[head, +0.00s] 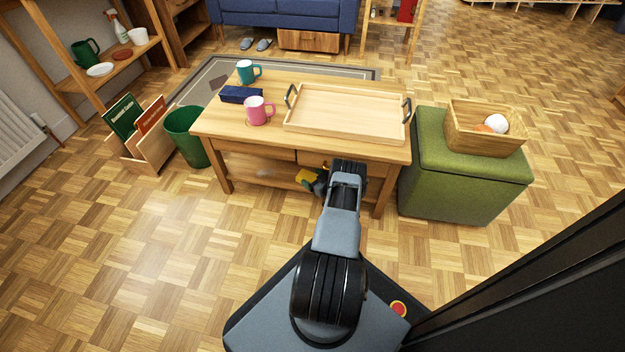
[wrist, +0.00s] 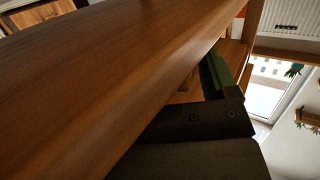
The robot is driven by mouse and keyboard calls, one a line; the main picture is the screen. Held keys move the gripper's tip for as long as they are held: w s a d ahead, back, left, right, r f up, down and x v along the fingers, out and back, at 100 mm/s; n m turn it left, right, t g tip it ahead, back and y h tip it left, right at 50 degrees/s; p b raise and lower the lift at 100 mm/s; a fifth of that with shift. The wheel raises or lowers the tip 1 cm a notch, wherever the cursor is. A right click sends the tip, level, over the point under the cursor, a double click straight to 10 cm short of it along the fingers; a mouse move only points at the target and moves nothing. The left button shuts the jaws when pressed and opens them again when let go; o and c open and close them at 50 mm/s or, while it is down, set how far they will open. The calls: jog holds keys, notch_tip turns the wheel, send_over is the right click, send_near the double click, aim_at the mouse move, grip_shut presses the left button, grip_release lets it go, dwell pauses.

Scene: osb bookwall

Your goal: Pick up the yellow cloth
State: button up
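A small yellow patch (head: 308,178), which looks like the yellow cloth, shows at the lower shelf of the wooden coffee table (head: 225,145). My arm reaches to the table's front, and my gripper (head: 324,182) is low there, right beside the yellow patch and partly hidden by my wrist. I cannot tell whether it touches the cloth. In the wrist view, a brown wooden surface (wrist: 100,75) fills much of the picture, with dark gripper parts (wrist: 195,125) beside it. No yellow cloth shows there. The finger opening is not clear in either view.
A green bin (head: 187,137) stands left and a green ottoman (head: 460,185) right. The left foreground floor is clear.

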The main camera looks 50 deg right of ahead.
jog(key=shift+c, duration=1)
jog(key=shift+a, duration=0.1)
jog(key=shift+s+a+p, duration=0.35)
jog(key=shift+s+a, duration=0.55)
jog(key=shift+s, duration=0.3)
jog(key=o, duration=0.8)
jog(key=shift+w+a, duration=0.1)
